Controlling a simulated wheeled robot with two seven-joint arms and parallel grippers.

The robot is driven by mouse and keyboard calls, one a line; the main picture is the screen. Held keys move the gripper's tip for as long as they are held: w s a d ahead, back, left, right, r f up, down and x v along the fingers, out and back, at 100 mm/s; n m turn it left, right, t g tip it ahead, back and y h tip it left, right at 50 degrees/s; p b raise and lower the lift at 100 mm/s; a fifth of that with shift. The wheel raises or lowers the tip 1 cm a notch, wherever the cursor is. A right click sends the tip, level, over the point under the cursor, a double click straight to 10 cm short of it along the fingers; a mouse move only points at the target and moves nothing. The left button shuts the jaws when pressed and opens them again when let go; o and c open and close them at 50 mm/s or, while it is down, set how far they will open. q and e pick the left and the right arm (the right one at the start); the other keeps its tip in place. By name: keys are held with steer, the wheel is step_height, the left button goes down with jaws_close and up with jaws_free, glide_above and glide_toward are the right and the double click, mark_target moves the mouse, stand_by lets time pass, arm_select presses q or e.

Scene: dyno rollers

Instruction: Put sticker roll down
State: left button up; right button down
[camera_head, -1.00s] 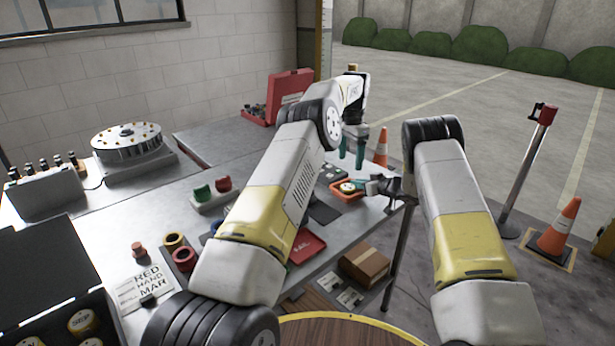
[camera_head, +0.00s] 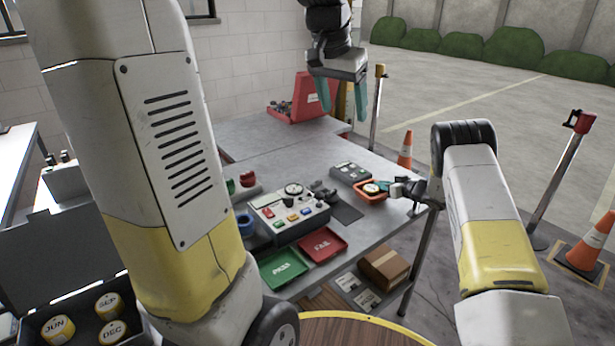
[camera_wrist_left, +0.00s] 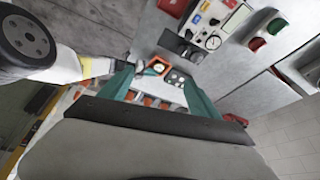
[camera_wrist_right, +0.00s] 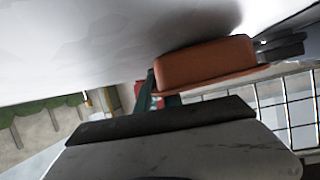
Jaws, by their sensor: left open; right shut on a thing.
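A small pale yellow roll (camera_head: 371,188), apparently the sticker roll, sits inside the orange tray (camera_head: 362,198) near the table's right edge. It also shows small in the left wrist view (camera_wrist_left: 157,67). My right gripper (camera_head: 388,187) is at the right side of this tray, shut on its rim as far as I can tell. The right wrist view shows the tray's orange wall (camera_wrist_right: 205,62) close up, partly hiding the fingers. My left gripper (camera_head: 338,92) is open, fingers pointing down, empty and raised above the far part of the table.
A tester (camera_head: 290,212), a green PASS tray (camera_head: 282,270) and a red FAIL tray (camera_head: 322,245) lie left of the orange tray. A grey device (camera_head: 350,172) is just behind it. A black case with month-labelled rolls (camera_head: 108,305) stands at lower left. A red case (camera_head: 305,97) is behind.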

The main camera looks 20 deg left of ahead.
steer(key=c, duration=1.4)
jaws_free()
arm_select(q)
steer(key=s+a+f+n+t, duration=0.1)
steer(key=s+f+n, duration=0.1)
steer(key=s, duration=0.8)
steer(key=s+f+n+t, duration=0.1)
steer(key=s+f, duration=0.3)
steer(key=s, duration=0.6)
steer(key=shift+a+f+n+h, duration=0.3)
steer(key=shift+a+n+h, duration=0.05)
steer(key=shift+n+h, duration=0.05)
steer(key=shift+s, duration=0.1)
